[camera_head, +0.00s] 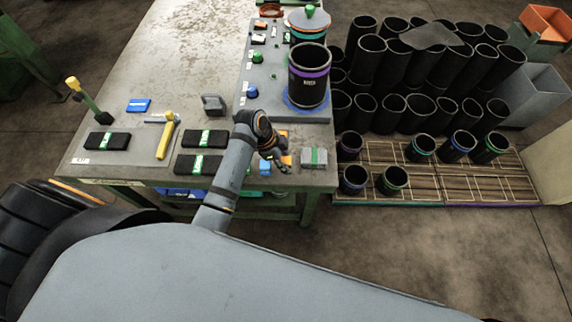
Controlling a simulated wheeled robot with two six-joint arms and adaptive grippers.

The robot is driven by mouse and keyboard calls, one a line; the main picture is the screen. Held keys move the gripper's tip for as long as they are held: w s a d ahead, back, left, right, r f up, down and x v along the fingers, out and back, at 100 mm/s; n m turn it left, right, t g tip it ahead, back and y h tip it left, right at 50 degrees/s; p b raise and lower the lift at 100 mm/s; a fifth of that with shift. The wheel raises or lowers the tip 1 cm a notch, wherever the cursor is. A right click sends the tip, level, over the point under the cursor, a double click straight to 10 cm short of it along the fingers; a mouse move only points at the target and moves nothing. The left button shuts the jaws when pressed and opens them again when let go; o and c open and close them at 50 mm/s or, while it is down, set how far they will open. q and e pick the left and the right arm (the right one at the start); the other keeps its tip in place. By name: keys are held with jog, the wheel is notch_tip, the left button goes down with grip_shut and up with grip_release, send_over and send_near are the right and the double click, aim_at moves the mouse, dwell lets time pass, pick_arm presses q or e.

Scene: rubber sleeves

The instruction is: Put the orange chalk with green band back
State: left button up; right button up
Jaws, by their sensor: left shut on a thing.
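My left gripper (280,160) reaches over the table's near right part, its fingers pointing down and to the right. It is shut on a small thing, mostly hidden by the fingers. An orange piece (287,161) shows at the fingertips and looks like the orange chalk; its green band cannot be made out. A small blue piece (265,167) lies just left of the fingers. A grey block with a green band (314,158) lies to their right, apart from them. My right gripper is out of view.
Black boxes with green labels (107,141), a yellow hammer (166,138) and a grey weight (213,104) lie on the table (165,60). A grey panel (258,95) bears a black sleeve with a purple band (309,76). Many black sleeves (420,112) stand right of the table.

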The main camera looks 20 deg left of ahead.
pick_arm(q)
jog(key=shift+w+f, duration=0.3)
jog(key=shift+f, duration=0.05)
notch_tip(320, 180, down, 2)
jog(key=shift+f+p, duration=0.25)
jog(key=shift+p, duration=0.3)
jog(key=shift+f, duration=0.25)
jog(key=shift+f, duration=0.1)
jog(key=o, duration=1.1)
jog(key=b+v, duration=0.1)
jog(key=v, duration=1.1)
